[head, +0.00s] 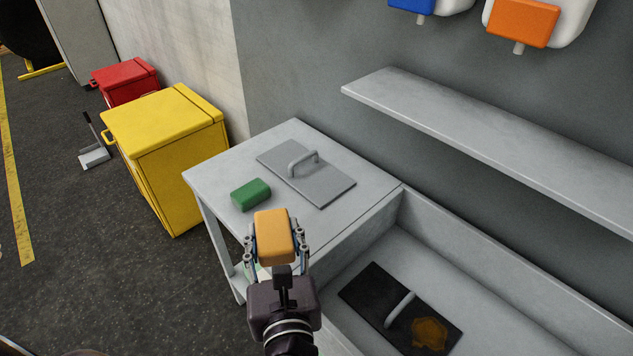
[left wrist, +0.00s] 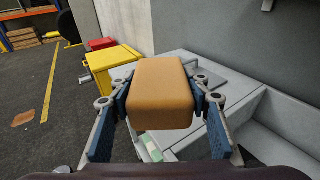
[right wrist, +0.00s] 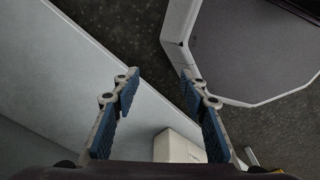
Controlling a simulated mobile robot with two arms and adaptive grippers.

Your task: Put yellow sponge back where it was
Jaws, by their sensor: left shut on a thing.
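The yellow sponge (head: 274,235) looks orange-yellow and block-shaped. My left gripper (head: 275,240) is shut on it, with a finger on each side, and holds it in front of the grey table's near edge in the head view. The sponge also fills the middle of the left wrist view (left wrist: 161,93). A green sponge (head: 251,194) lies on the grey table (head: 225,170), just beyond the held sponge. My right gripper (right wrist: 158,90) shows only in the right wrist view, with its fingers apart and nothing between them.
A grey plate with a handle (head: 305,172) lies on the table. A sink (head: 480,290) to the right holds a dark plate (head: 371,297) with a brown stain. A shelf (head: 480,125) and dispensers (head: 523,22) are on the wall. Yellow (head: 170,150) and red (head: 128,82) bins stand left.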

